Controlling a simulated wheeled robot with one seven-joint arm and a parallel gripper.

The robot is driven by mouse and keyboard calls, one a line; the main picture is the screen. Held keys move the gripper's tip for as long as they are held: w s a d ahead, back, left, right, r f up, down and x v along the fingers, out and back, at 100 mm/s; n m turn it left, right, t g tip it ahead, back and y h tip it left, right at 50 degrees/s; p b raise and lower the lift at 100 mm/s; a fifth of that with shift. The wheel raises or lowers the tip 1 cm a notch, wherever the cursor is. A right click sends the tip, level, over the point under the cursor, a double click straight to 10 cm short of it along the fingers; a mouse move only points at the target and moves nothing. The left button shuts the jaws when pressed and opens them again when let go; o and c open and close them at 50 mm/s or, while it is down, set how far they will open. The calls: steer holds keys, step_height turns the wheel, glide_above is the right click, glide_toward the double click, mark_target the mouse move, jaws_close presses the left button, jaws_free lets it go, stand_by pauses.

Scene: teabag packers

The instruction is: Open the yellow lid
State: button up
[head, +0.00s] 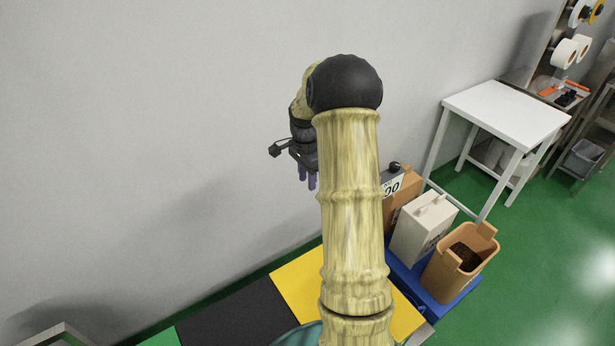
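The yellow lid (298,284) is a flat panel low in the head view, beside a black panel. It looks shut and lies flat. My arm crosses in front of it and hides its middle; a strip of yellow shows on each side. My gripper (307,183) hangs in front of the grey wall, above the lid in the picture, with its purplish fingers pointing down. It appears apart from the lid. The fingers are small and partly hidden by my arm, so I cannot tell how far apart they are. I see nothing held in them.
A black panel (232,318) and a green panel (160,338) lie left of the lid. Right of it, a blue platform (449,299) holds a beige container (421,232) and an orange-brown bin (442,273). A white table (508,108) stands behind. Green floor is clear at right.

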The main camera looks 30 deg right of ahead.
step_height(320, 180, up, 17)
steer(key=b, duration=0.3)
steer(key=shift+w+r+b, duration=0.2)
steer(key=shift+w+b, duration=0.15)
steer(key=shift+w, duration=0.05)
steer(key=shift+f, duration=0.15)
stand_by(0.5)
